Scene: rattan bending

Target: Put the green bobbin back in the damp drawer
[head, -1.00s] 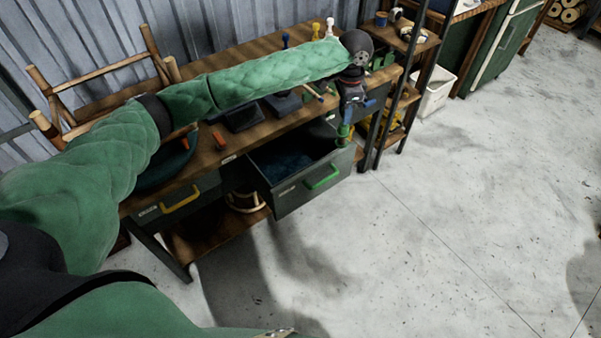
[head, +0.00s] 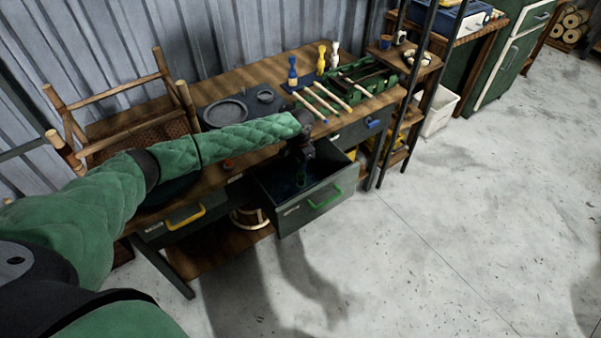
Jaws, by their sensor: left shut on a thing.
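The damp drawer (head: 291,217) is the open dark drawer with a green handle (head: 325,198), pulled out from the workbench; its inside looks dark blue. My left gripper (head: 301,172) points down into the drawer's opening and is shut on the green bobbin (head: 302,180). The bobbin is small in the picture and partly hidden by the gripper. I cannot tell whether it touches the drawer floor. My right gripper is not in view.
Blue (head: 292,72), yellow (head: 321,57) and white (head: 334,53) bobbins stand on the workbench (head: 250,78). A drawer with a yellow handle (head: 184,219) is at left, one with a blue handle (head: 373,124) at right. A rattan chair frame (head: 120,100) stands on the bench. The floor in front is clear.

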